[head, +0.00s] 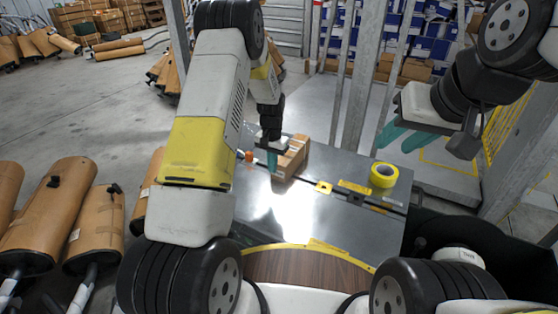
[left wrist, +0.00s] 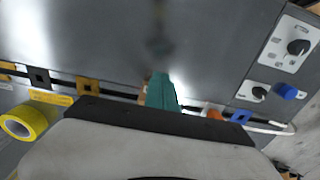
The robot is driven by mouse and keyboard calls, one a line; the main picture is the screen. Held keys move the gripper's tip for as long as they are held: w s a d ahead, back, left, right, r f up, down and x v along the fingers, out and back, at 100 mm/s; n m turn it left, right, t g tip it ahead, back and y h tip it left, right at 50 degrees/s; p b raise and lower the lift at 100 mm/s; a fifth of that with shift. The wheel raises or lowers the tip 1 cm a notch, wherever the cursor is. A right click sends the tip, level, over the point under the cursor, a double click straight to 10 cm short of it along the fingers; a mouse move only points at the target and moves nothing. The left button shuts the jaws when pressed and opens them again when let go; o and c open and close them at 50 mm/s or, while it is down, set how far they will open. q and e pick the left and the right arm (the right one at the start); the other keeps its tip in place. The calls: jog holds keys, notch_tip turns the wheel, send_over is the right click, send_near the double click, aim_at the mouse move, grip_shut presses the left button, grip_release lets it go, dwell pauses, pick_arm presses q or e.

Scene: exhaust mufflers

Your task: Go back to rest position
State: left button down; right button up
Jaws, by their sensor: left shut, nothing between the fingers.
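My left gripper (head: 272,160) hangs over the metal table (head: 330,185), beside a small cardboard box (head: 293,158). Its teal fingers are shut with nothing between them. They also show together in the left wrist view (left wrist: 161,90), partly hiding a bit of brown cardboard. I cannot tell whether the fingers touch the box. My right gripper (head: 393,136) is raised at the upper right of the head view, clear of the table. Its teal fingers look apart and empty.
A yellow tape roll (head: 384,175) lies on the table's right side. The left wrist view shows switch panels (left wrist: 294,46) and a blue knob (left wrist: 288,91). Brown mufflers (head: 55,200) stand at the left. Metal posts (head: 365,75) rise behind the table.

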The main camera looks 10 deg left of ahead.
pick_arm(q)
jog(key=s+r+n+t+h, duration=0.15)
jog(key=s+r, duration=0.35)
jog(key=r, duration=0.8)
jog(key=s+r+t, duration=0.2)
jog(key=s+r, duration=0.3)
jog(key=r, duration=0.8)
jog(key=s+r+n+t, duration=0.1)
jog(key=s+r, duration=0.3)
jog(key=s, duration=0.6)
jog(key=s+r+n+t, duration=0.1)
jog(key=s+r, duration=0.3)
jog(key=s, duration=0.7)
jog(key=shift+s+a+r+t+h, duration=0.15)
jog(key=shift+a+r+t+h, duration=0.15)
jog(key=shift+r+t+h, duration=0.05)
